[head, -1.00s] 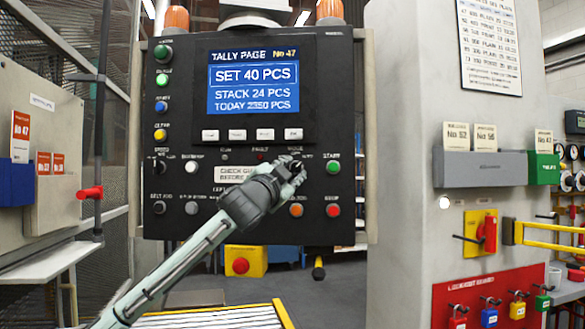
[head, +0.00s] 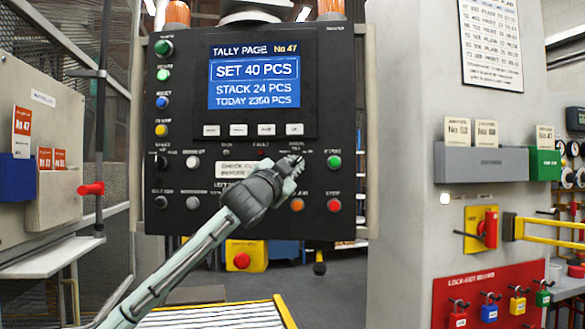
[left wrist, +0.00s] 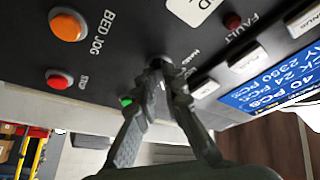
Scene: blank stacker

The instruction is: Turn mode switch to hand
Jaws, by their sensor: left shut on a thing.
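A black control panel (head: 240,185) with a lit blue screen (head: 254,76) hangs in front of me. The mode switch is at the right of its upper control row, mostly hidden by my left gripper (head: 293,163) in the head view. In the left wrist view, my left gripper (left wrist: 163,78) has its two fingers closed around the dark knob of the mode switch (left wrist: 160,62). A HAND label (left wrist: 189,48) shows beside it. The knob's exact pointing direction is hidden by the fingers. My right gripper is not in view.
The green start button (head: 334,161) lies just right of the gripper. The orange bed jog button (head: 297,205) and red stop button (head: 334,205) are below. A grey pillar (head: 405,200) stands right of the panel, and a roller bed (head: 215,318) lies below.

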